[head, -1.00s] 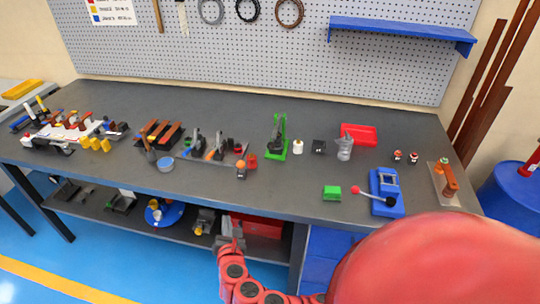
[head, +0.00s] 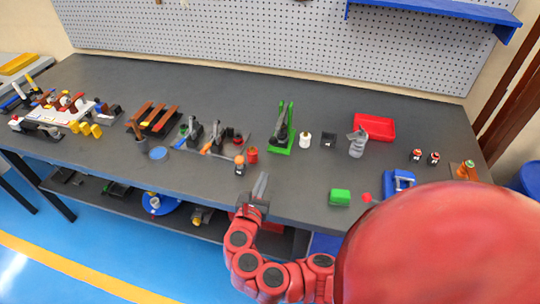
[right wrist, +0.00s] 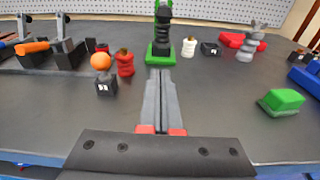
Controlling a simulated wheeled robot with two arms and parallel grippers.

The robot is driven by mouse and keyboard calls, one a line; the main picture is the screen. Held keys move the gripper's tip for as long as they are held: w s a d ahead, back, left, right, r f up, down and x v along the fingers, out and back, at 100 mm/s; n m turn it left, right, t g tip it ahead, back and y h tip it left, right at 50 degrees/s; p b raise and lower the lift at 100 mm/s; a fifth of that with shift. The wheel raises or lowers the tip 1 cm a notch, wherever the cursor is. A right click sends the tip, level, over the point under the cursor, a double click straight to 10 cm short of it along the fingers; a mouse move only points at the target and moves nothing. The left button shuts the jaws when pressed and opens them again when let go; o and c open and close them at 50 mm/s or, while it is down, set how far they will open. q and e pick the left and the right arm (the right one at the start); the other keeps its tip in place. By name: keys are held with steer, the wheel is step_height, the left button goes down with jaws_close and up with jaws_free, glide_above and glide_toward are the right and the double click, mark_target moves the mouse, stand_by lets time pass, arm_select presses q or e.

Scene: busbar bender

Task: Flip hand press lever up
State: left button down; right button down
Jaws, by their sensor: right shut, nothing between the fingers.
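A green-based press-like device (head: 282,140) with a dark upright part stands mid-bench in the head view. A blue device (head: 398,182) with a red knob (head: 366,197) sits at the front right, partly hidden by my arm. My right gripper (head: 262,180) is shut and empty at the bench's front edge. In the wrist view its fingertips (right wrist: 160,75) point toward the green base. My left gripper is out of view.
An orange-topped black block (right wrist: 106,84) and a red cylinder (right wrist: 125,63) stand left of the fingers. A green block (head: 340,197) lies to the right. A white bottle (head: 305,140) and a grey part (head: 357,142) stand beyond. Bare bench lies before the green base.

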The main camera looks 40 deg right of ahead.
steer(key=p+x, duration=0.2)
steer(key=x, duration=0.7)
steer(key=shift+w+d+r, duration=0.1)
steer(key=shift+w+d, duration=0.15)
step_height(320, 180, up, 3)
steer(key=shift+s+a+f+p, duration=0.1)
steer(key=shift+s+a+p, duration=0.05)
steer(key=shift+p, duration=0.85)
steer(key=shift+s+a+r, duration=0.1)
steer(key=shift+a+r, duration=0.05)
steer(key=shift+r, duration=0.35)
